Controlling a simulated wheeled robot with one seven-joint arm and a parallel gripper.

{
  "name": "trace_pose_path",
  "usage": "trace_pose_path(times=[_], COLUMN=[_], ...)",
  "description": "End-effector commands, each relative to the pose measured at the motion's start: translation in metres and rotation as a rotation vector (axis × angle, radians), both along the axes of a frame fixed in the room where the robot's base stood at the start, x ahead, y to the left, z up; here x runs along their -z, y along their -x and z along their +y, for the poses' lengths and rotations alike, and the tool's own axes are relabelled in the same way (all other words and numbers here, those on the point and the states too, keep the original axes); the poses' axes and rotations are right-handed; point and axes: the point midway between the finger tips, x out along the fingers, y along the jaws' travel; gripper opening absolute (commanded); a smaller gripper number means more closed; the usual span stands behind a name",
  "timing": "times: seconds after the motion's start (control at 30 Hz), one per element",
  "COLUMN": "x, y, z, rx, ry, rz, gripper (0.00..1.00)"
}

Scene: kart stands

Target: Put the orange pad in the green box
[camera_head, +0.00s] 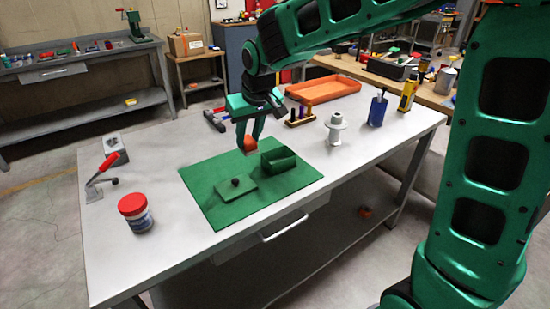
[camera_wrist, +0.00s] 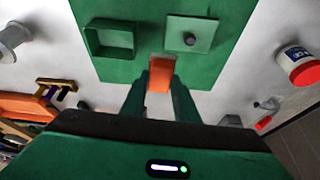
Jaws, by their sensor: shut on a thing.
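The orange pad (camera_head: 250,146) is held between the fingers of my gripper (camera_head: 250,138), above the far edge of the green mat. In the wrist view the orange pad (camera_wrist: 160,74) shows between the fingertips of my gripper (camera_wrist: 161,80). The green box (camera_head: 278,160) stands open on the mat, just right of and below the pad in the head view. In the wrist view the green box (camera_wrist: 111,52) is to the left of the pad and looks empty. Its green lid (camera_head: 236,190) with a dark knob lies apart on the mat.
The green mat (camera_head: 215,207) lies on a grey workbench (camera_head: 170,260). A red-lidded jar (camera_head: 136,212) and a red-handled clamp (camera_head: 104,172) are on the left. A white spool (camera_head: 335,130), blue holder (camera_head: 377,110) and orange tray (camera_head: 325,90) stand to the right and behind.

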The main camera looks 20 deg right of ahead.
Motion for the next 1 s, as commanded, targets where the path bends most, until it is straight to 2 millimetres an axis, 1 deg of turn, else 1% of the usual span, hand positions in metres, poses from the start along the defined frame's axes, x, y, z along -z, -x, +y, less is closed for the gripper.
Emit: trace_pose_path(times=[0.07, 0.17, 0.5, 0.6, 0.7, 0.8, 0.93, 1.0], x=[-0.003, 0.001, 0.041, 0.052, 0.060, 0.064, 0.068, 0.075], y=[0.004, 0.002, -0.017, -0.022, -0.026, -0.028, -0.029, -0.029], z=[0.005, -0.002, -0.071, -0.089, -0.102, -0.110, -0.112, -0.112], rx=[-0.020, -0.029, -0.016, -0.015, -0.017, -0.017, -0.019, -0.019], ry=[0.001, 0.001, 0.001, 0.001, 0.001, 0.001, 0.000, 0.001], rz=[-0.001, 0.001, 0.003, 0.003, 0.002, 0.000, 0.000, 0.002], gripper=[0.06, 0.06, 0.06, 0.06, 0.06, 0.06, 0.06, 0.06])
